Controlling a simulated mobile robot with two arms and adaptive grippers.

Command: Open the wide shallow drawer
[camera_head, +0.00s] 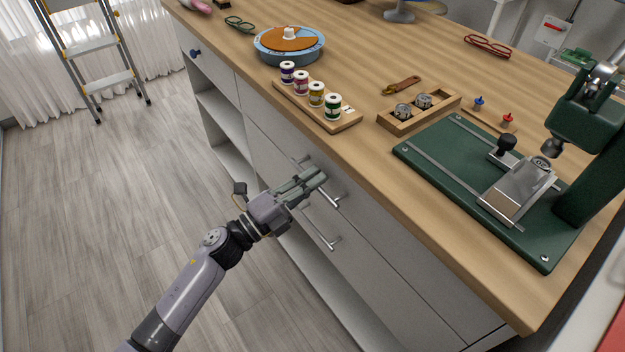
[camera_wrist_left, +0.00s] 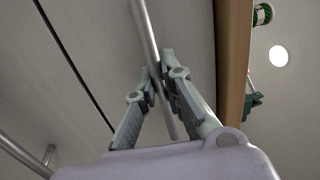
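The wide shallow drawer (camera_head: 385,235) is the top grey front under the wooden worktop, and it looks flush with the cabinet. Its silver bar handle (camera_head: 331,197) also shows in the left wrist view (camera_wrist_left: 146,28), running between my fingers. My left gripper (camera_head: 318,177) is at this handle, just below the worktop edge. In the wrist view its two fingertips (camera_wrist_left: 158,68) lie close on either side of the bar and appear shut on it. The fingers hide part of the handle in the head view. My right gripper is not in view.
A lower drawer has its own bar handle (camera_head: 324,240), below my left gripper. Open shelves (camera_head: 222,120) lie to the left. The worktop (camera_head: 375,140) holds a spool rack (camera_head: 318,112), a wooden tray (camera_head: 420,112) and a green press (camera_head: 450,160).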

